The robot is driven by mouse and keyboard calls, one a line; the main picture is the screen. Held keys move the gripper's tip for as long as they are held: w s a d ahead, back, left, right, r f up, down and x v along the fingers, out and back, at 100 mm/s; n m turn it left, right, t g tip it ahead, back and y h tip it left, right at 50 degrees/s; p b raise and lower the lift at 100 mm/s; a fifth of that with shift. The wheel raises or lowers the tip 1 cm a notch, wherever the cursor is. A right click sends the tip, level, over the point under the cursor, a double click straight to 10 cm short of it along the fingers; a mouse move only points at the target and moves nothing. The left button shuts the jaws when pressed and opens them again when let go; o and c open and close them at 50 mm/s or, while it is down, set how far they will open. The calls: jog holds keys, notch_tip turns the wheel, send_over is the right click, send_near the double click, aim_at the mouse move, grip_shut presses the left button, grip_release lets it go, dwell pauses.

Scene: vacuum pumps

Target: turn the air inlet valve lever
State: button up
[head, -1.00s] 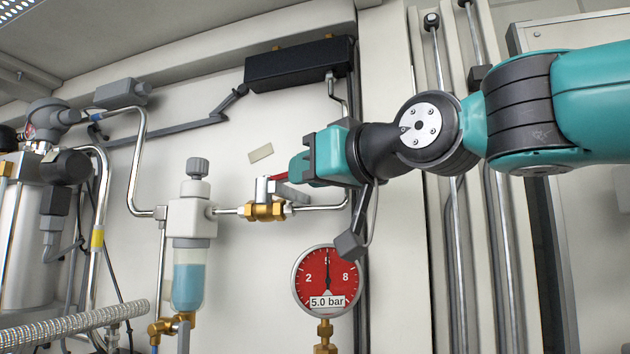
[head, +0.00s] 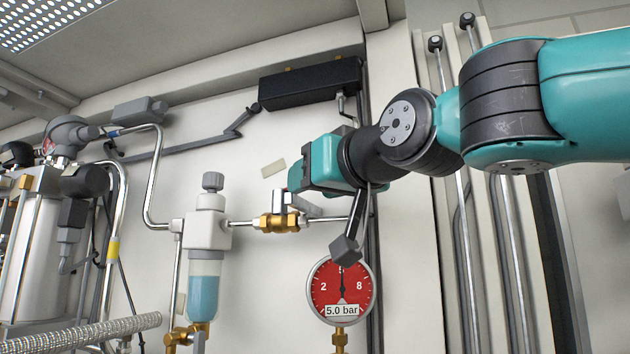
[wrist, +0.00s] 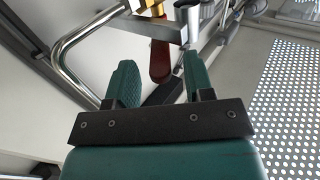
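The air inlet valve (head: 279,222) is a brass body with a silver stem on a horizontal pipe, left of and below my gripper (head: 294,178) in the head view. Its lever has a red grip (wrist: 160,56), seen in the wrist view; in the head view the red grip is hidden behind my gripper. My gripper (wrist: 157,75) is open. Its two teal fingers stand apart, with the end of the red grip in the gap between the fingertips. A gap shows on both sides of the grip, so the fingers do not appear closed on it.
A red pressure gauge (head: 341,290) reading 5.0 bar sits below my gripper. A filter with a blue bowl (head: 204,295) stands left of the valve. A grey bar (head: 325,208) lies close beside the valve. A black box (head: 310,83) is on the wall above.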

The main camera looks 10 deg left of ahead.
jog(key=b+v, duration=1.1)
jog(key=v, duration=0.6)
jog(key=shift+s+b, duration=0.2)
jog(key=shift+b, duration=0.15)
jog(key=shift+d, duration=0.1)
